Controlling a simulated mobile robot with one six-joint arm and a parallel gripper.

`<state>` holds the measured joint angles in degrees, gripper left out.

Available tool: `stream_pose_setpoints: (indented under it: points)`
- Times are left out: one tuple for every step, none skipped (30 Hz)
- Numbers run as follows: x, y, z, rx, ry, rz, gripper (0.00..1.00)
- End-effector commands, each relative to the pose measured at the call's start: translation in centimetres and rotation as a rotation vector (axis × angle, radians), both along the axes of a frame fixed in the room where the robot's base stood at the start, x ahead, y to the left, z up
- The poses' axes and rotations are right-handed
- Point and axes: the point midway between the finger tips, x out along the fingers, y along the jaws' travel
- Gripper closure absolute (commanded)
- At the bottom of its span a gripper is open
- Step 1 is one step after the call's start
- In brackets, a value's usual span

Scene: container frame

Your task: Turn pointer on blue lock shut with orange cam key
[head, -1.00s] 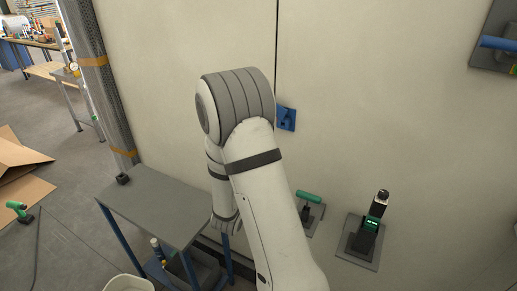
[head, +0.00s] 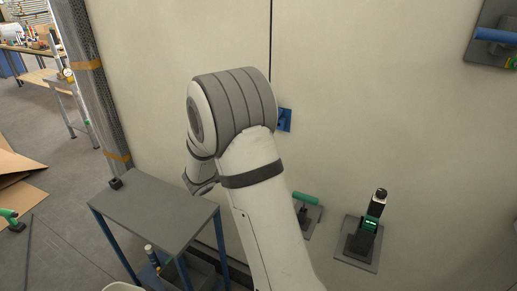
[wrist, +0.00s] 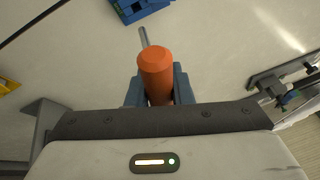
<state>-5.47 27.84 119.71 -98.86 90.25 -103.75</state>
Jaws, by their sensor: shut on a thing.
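The blue lock (head: 284,120) is a small blue plate on the pale wall, just right of my arm in the head view. Part of it shows at the top edge of the wrist view (wrist: 140,8), with a green spot on it; its pointer cannot be made out. My gripper (wrist: 157,92) is shut on the orange cam key (wrist: 156,68) by its thick orange handle. The key's grey shaft points up toward the lock in the wrist view. Its tip appears just short of the blue plate. My arm hides the gripper and key in the head view.
A grey table (head: 155,210) with blue legs stands left of my arm. A green-handled fixture (head: 307,203) and a dark device with a green light (head: 365,235) are on the lower wall. A blue-handled fixture (head: 495,36) is at upper right. The wall around the lock is mostly clear.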

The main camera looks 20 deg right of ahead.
Motion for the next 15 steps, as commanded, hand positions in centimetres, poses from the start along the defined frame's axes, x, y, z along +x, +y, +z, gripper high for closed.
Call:
stream_pose_setpoints:
  points:
    - [0.1,-0.3,0.0,0.056,-0.075,-0.002,1.0]
    - [0.3,-0.4,0.0,0.092,-0.121,-0.001,1.0]
    - [0.4,-0.6,-0.1,0.141,-0.185,-0.001,1.0]
    - [0.6,-0.9,0.0,0.134,-0.174,-0.003,1.0]
    - [0.8,-1.2,0.0,0.13,-0.167,-0.003,1.0]
    - [1.1,-1.6,0.0,0.128,-0.166,-0.002,1.0]
    - [1.3,-1.8,0.0,0.128,-0.166,-0.002,1.0]
    - [1.5,-2.1,0.0,0.128,-0.165,-0.002,1.0]
    - [1.7,-2.4,0.0,0.128,-0.165,-0.001,1.0]
    - [1.9,-2.6,0.0,0.127,-0.164,-0.001,1.0]
    - [2.0,-2.8,0.0,0.126,-0.164,-0.001,1.0]
    - [2.2,-3.0,0.0,0.126,-0.164,-0.001,1.0]
    - [2.4,-3.2,0.0,0.125,-0.164,-0.001,1.0]
    - [2.5,-3.3,0.0,0.125,-0.163,-0.001,1.0]
    - [2.6,-3.5,0.0,0.125,-0.163,-0.001,1.0]
